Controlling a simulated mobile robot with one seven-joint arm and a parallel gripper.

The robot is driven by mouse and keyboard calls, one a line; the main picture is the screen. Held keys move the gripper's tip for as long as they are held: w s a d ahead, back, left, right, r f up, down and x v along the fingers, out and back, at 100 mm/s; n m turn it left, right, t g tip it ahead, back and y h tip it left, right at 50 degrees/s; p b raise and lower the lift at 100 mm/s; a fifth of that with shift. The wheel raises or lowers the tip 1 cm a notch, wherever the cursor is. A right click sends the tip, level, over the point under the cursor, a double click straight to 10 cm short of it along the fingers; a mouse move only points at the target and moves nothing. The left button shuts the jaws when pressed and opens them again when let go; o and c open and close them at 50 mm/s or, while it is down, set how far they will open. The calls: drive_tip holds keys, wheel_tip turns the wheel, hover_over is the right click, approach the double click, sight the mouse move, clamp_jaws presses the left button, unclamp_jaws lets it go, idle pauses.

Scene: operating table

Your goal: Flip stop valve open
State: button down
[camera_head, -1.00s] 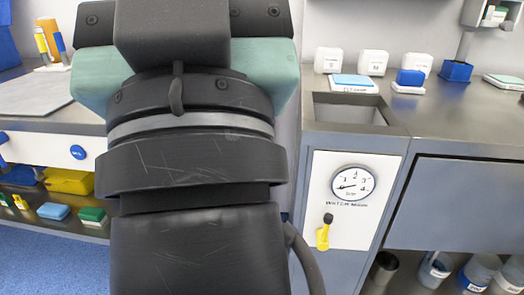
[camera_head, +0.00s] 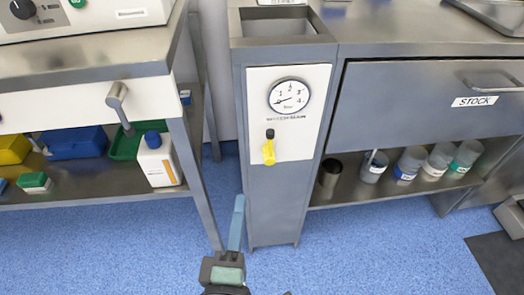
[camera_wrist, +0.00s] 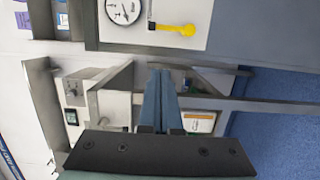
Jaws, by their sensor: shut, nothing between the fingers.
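The stop valve (camera_head: 268,150) has a yellow lever with a black end on top. It sits on a white panel below a round pressure gauge (camera_head: 289,96), on the front of a narrow grey cabinet. The lever hangs nearly straight down in the head view. In the wrist view, which is turned sideways, the valve (camera_wrist: 176,29) is at the top. My gripper (camera_head: 238,212) is shut and empty, with blue-grey fingers. It is in front of the cabinet, below and left of the valve and apart from it. The closed fingers also show in the wrist view (camera_wrist: 159,84).
A grey drawer marked STOCK (camera_head: 440,98) is right of the cabinet, above a shelf with several containers (camera_head: 410,163). On the left, a workbench (camera_head: 90,60) with a lower shelf holds bins and a white bottle (camera_head: 158,160). Blue floor lies open in front.

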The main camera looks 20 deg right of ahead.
sight(269, 143)
idle(0.3)
drive_tip(key=s+d+x, duration=0.1)
drive_tip(key=d+x, duration=0.1)
drive_tip(key=x, duration=1.1)
drive_tip(key=shift+s+d+p, duration=0.25)
drive_tip(key=shift+d+p, duration=0.05)
drive_tip(key=shift+p, duration=0.15)
